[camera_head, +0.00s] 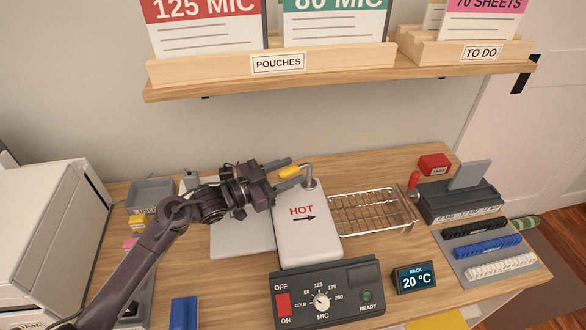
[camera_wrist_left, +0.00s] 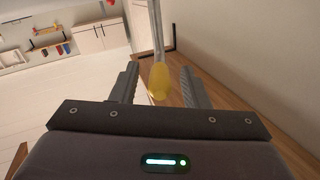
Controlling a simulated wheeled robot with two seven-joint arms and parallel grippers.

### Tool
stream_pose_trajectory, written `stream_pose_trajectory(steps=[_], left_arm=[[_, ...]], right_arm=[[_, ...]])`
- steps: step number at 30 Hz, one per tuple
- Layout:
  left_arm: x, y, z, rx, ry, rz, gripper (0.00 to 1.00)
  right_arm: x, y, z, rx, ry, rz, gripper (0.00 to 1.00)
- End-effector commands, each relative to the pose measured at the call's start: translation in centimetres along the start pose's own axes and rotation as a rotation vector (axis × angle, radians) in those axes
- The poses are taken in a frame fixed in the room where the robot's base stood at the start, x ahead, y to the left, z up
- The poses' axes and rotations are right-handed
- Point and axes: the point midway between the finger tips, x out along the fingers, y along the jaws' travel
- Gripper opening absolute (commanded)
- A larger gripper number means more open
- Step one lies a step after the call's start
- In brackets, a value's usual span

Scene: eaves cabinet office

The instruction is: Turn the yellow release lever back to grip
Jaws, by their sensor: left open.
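The yellow release lever (camera_head: 289,172) sticks out to the left from a metal post (camera_head: 309,178) at the back of the white laminator (camera_head: 308,238), which is marked HOT with an arrow. My left gripper (camera_head: 283,170) is open, with its two fingers on either side of the yellow lever tip. In the left wrist view, the yellow tip (camera_wrist_left: 159,80) lies between the fingers (camera_wrist_left: 160,86), with visible gaps on both sides. Its metal rod runs away from the gripper. My right gripper does not show.
A control panel (camera_head: 327,292) with a red switch and dial sits in front. A wire rack (camera_head: 372,213) stands to the right, beside a dark binding device (camera_head: 460,200). A shelf (camera_head: 340,81) with pouch boxes hangs above. A white printer-like box (camera_head: 48,225) is at left.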

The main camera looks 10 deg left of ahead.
Motion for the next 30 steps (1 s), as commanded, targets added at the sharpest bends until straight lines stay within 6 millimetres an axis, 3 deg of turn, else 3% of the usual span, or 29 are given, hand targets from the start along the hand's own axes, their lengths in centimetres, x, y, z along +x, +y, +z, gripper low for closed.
stream_pose_trajectory(steps=[6,14,23,30], left_arm=[[1.8,0.0,0.0,-0.001,0.000,0.000,0.41],[1.9,0.0,0.1,0.000,-0.001,0.000,0.41],[1.8,0.0,0.1,0.000,-0.001,0.000,0.02],[1.8,0.0,0.0,0.000,-0.001,-0.001,0.00]], right_arm=[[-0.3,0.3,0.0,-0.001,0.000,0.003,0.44],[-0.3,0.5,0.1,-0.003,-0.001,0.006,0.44],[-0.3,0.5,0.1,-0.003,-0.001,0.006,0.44],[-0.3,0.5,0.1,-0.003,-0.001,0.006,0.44]])
